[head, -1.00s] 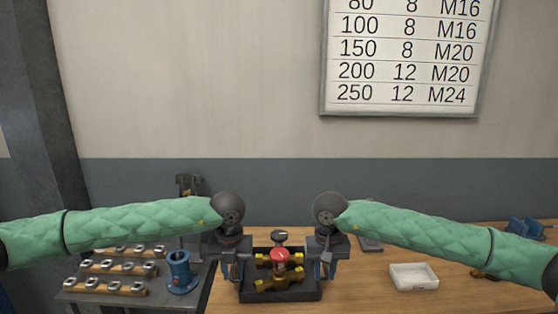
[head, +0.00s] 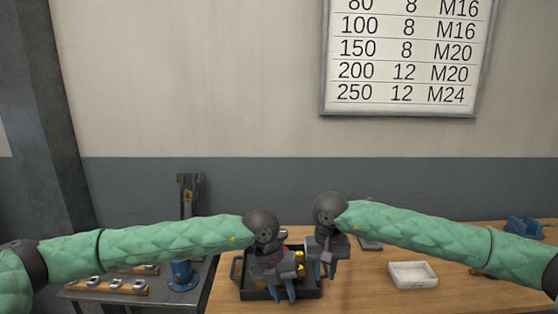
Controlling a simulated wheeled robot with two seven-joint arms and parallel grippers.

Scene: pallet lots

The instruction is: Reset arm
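My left gripper (head: 283,294) hangs over the middle of the black tray (head: 246,293) at the front of the bench, its two fingertips a little apart with nothing seen between them. My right gripper (head: 325,270) is at the tray's right edge, pointing down, its fingers also apart and empty. The brass valve assembly in the tray is mostly hidden behind my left gripper; only small yellow bits (head: 299,252) show.
A grey side table at left holds wooden strips with nuts (head: 118,285) and a blue flanged part (head: 182,275), partly behind my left arm. A white box (head: 413,275) stands on the wooden bench (head: 372,290) at right. Blue parts (head: 524,228) lie at far right.

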